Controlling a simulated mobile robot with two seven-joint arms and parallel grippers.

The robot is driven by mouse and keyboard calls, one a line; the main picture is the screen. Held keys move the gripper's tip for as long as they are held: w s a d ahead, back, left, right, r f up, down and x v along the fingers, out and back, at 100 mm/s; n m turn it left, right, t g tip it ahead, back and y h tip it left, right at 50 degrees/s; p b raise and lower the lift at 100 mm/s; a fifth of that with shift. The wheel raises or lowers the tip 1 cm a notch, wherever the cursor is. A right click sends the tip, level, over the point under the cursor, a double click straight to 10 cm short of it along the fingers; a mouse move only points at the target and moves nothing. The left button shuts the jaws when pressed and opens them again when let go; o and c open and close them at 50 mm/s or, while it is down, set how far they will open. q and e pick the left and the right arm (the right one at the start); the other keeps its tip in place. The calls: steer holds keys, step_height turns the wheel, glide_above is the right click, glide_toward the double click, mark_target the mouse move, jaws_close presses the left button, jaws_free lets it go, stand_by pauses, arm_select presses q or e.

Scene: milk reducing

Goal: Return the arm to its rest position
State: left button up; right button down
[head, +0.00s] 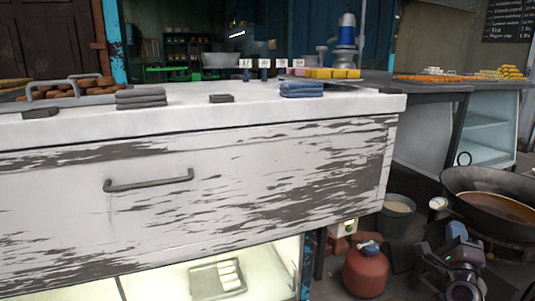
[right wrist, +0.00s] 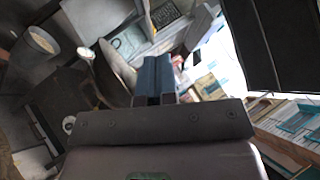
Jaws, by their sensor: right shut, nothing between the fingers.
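My right gripper (head: 456,231) is at the lower right of the head view, just in front of a large dark pan (head: 455,180). The pan holds a brownish liquid (head: 495,207). In the right wrist view the gripper's bluish fingers (right wrist: 152,80) are together with nothing between them. A pale round object (head: 438,203) sits at the pan's left rim, close to the gripper; I cannot tell what it is. My left gripper is out of view.
A white counter (head: 180,117) with a weathered drawer front fills the left and middle. Folded dark cloths (head: 140,97) and blue cloths (head: 301,89) lie on it. A red gas cylinder (head: 366,272) and grey bucket (head: 398,207) stand on the floor left of the pan.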

steer(key=s+a+f+n+g+y, duration=0.4)
steer(key=s+f+n, duration=0.3)
steer(key=s+n, duration=0.4)
steer(key=s+a+f+n+g+y, duration=0.2)
steer(key=s+a+f+n+y, duration=0.45)
steer(key=s, duration=0.65)
steer(key=s+a+f+n+g+y, duration=0.2)
steer(key=s+a+f+n+g, duration=0.15)
steer(key=s+f+n, duration=0.6)
steer(key=s+a+r+n+g+h, duration=0.25)
steer(key=s+n, duration=0.45)
steer(key=s, duration=0.9)
steer(key=shift+w+a+m, duration=0.95)
steer(key=shift+a+m, duration=0.75)
steer(key=shift+m, duration=1)
arm_select(q)
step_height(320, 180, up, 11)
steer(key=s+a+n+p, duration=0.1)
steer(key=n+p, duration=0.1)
steer(key=p, duration=1.5)
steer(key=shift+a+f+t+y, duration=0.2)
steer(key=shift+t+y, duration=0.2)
arm_select(e)
step_height(320, 180, up, 11)
steer(key=s+d+m+t+h, duration=0.1)
steer(key=m, duration=0.1)
steer(key=shift+d+t, duration=0.25)
steer(key=shift+t, duration=0.05)
